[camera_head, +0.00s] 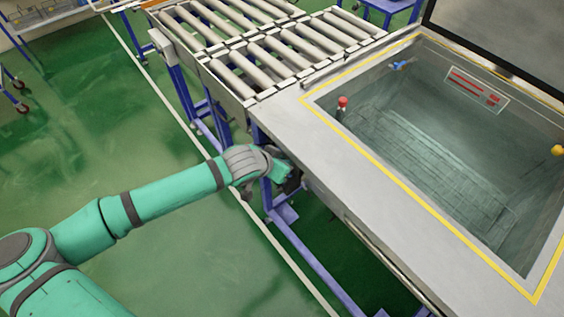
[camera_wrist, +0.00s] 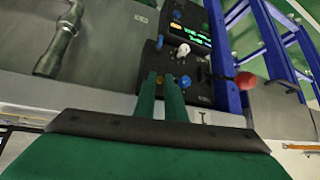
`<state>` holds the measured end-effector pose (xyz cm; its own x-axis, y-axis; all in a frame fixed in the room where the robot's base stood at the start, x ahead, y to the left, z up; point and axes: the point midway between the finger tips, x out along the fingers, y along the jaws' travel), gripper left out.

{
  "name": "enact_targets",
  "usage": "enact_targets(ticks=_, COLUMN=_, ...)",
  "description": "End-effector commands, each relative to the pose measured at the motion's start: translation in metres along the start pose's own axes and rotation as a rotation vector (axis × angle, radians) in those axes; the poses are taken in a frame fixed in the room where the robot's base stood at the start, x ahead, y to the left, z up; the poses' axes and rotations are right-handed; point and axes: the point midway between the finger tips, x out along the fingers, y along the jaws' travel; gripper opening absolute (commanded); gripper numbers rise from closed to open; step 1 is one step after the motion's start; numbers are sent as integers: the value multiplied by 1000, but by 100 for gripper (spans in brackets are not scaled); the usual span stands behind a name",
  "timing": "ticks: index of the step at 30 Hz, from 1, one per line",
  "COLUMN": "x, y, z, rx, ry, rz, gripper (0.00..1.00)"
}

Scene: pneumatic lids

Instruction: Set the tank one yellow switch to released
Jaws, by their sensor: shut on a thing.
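In the wrist view a dark control panel (camera_wrist: 200,60) carries several small knobs. The yellow switch (camera_wrist: 159,79) is a small spot between the tips of my gripper (camera_wrist: 160,80), whose two green fingers are close together on it. The switch's setting cannot be read.
The open tank (camera_head: 375,160) has a yellow-lined rim, with red (camera_head: 342,102), blue (camera_head: 402,65) and yellow (camera_head: 557,150) fittings inside. A roller conveyor (camera_head: 270,45) stands behind. A red ball knob (camera_wrist: 245,80) is right of the panel.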

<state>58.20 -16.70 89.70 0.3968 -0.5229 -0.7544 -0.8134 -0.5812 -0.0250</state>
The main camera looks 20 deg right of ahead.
Motion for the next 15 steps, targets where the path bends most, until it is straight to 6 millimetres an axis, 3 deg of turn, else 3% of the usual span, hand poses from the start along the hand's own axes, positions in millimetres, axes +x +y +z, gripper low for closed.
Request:
enact_targets(ticks=13, x=0, y=0, z=0, rx=1, ry=-11, rz=-2, gripper=0)
enact_targets(ticks=15, x=0, y=0, z=0, rx=1, ry=-11, rz=-2, gripper=22)
